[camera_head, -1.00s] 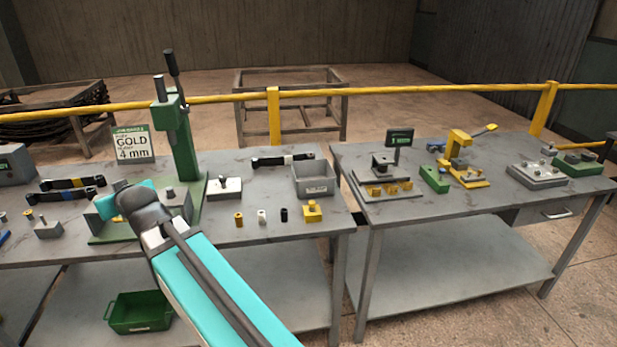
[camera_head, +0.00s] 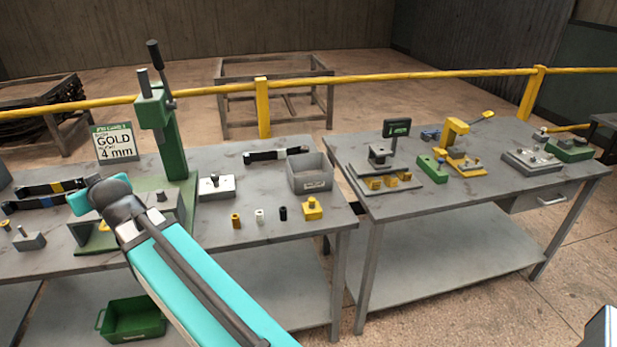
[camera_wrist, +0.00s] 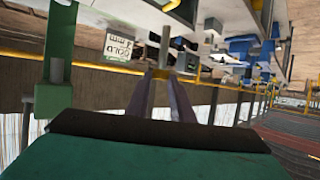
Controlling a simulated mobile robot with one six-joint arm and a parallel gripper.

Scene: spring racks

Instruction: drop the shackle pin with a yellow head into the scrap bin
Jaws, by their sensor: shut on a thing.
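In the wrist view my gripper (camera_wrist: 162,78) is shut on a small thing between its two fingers. It is dim there, and I cannot make out the thing's head or colour; it is likely the shackle pin. In the head view my teal arm reaches over the left bench, and the gripper end is not clear. An open grey bin (camera_head: 312,183) stands at that bench's right back corner. A green bin (camera_head: 132,322) sits low beneath the bench. Their labels are too small to read, so I cannot tell which is the scrap bin.
A green lever press (camera_head: 172,135) rises beside my arm, with a "GOLD 4 mm" sign (camera_head: 114,142) behind it. Small yellow, white and black pieces stand near the left bench's front edge. The right bench (camera_head: 465,200) carries several fixtures. A yellow rail (camera_head: 375,80) runs behind.

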